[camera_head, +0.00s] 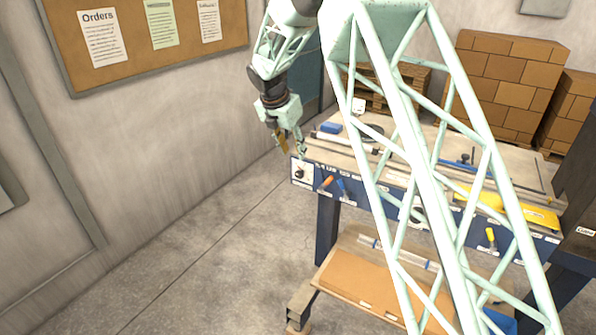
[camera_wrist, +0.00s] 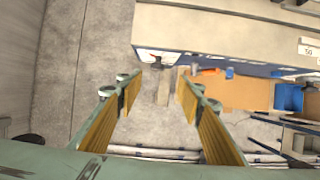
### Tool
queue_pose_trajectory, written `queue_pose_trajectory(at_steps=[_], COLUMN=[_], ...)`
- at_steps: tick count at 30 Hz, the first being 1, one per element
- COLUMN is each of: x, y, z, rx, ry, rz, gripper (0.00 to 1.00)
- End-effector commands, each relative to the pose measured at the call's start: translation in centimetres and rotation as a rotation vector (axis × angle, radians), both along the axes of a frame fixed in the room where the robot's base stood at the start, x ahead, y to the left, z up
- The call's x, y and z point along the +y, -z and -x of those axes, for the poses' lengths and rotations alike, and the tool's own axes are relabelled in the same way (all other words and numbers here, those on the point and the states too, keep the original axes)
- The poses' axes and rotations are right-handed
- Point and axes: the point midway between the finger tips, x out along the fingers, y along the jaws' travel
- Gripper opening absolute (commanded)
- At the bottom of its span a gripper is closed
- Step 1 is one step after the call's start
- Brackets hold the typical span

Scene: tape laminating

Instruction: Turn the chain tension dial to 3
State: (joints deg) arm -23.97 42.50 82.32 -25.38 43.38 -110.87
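The chain tension dial is most likely the small black knob on a white plate (camera_head: 301,172) at the left end of the machine's blue front panel. The number it points to is too small to read. The plate shows edge-on from above in the wrist view (camera_wrist: 158,57). My gripper (camera_head: 291,148) is above the panel's left corner, pointing down. In the wrist view my gripper (camera_wrist: 157,84) is open and empty, its two yellow-padded fingers spread either side of the dial plate in the picture. I see no contact with the dial.
An orange-handled lever (camera_head: 326,184) and a blue-handled lever (camera_head: 342,187) stick out just right of the dial. The machine's worktop (camera_head: 440,150) carries rails and a yellow part. A lower shelf (camera_head: 350,285) lies underneath. Bare floor (camera_head: 190,255) is free left of the machine.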

Motion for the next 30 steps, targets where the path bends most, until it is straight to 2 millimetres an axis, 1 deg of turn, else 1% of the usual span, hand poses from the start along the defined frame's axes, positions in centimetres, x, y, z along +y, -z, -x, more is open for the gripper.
queue_pose_trajectory(at_steps=[5,20,26,30], x=[0.6,0.5,0.3,0.0], y=[0.6,0.9,1.9,3.2], z=[-0.4,-0.5,-0.9,-1.3], rx=[0.004,0.005,0.005,0.006], ry=[-0.028,-0.027,-0.027,-0.026], rz=[0.011,0.012,0.012,0.012], gripper=[0.35,0.35,0.35,0.35])
